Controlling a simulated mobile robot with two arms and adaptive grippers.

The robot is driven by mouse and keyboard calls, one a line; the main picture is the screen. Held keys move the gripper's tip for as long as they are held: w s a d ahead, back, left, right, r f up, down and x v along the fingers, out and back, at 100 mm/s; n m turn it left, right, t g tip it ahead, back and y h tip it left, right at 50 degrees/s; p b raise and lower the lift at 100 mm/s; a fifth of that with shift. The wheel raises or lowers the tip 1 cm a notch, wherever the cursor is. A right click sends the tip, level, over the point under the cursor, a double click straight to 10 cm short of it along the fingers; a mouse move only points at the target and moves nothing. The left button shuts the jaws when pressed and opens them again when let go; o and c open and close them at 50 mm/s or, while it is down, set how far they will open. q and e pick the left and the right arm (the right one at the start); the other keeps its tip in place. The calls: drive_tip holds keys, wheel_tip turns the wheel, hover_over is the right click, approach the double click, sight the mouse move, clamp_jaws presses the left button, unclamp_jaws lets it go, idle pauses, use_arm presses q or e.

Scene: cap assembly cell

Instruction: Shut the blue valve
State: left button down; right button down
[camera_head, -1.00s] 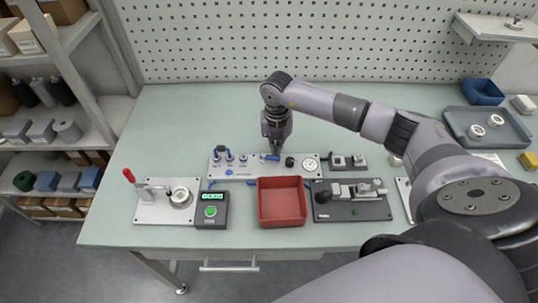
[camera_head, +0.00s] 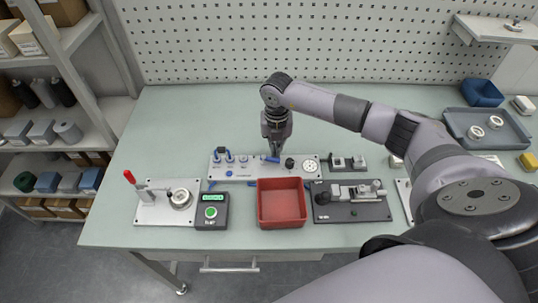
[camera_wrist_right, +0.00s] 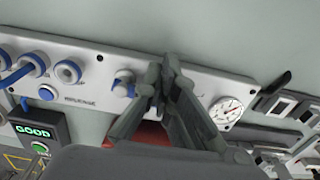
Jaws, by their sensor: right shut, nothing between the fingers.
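The blue valve (camera_head: 270,158) sits on the silver panel (camera_head: 240,179) in the middle of the bench, between the row of blue fittings and the round gauge. In the right wrist view the valve (camera_wrist_right: 123,86) is just left of the fingers, with part of its handle close to or behind them. My right gripper (camera_head: 275,151) is shut and empty, pointing down at the valve; its fingers (camera_wrist_right: 163,68) also show in the wrist view. I cannot tell whether they touch the handle. The gauge (camera_wrist_right: 227,111) is right of the fingers. My left gripper is not in view.
A red bin (camera_head: 282,223) stands in front of the panel. A box with a lit green display (camera_head: 212,211) and a red-handled clamp fixture (camera_head: 158,214) are at left. A dark fixture (camera_head: 350,211) is at right. The bench behind the panel is clear.

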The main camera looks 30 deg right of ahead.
sight(275, 166)
drive_tip(key=shift+s+a, duration=0.2)
drive_tip(key=shift+s, duration=0.25)
drive_tip(key=shift+s+a+p, duration=0.15)
drive_tip(key=shift+s+p, duration=0.25)
idle(0.3)
drive_tip(key=shift+s+a, duration=0.25)
drive_tip(key=shift+s, duration=0.15)
drive_tip(key=shift+a+p, duration=0.1)
drive_tip(key=shift+p, duration=0.2)
drive_tip(key=shift+s+a, duration=0.35)
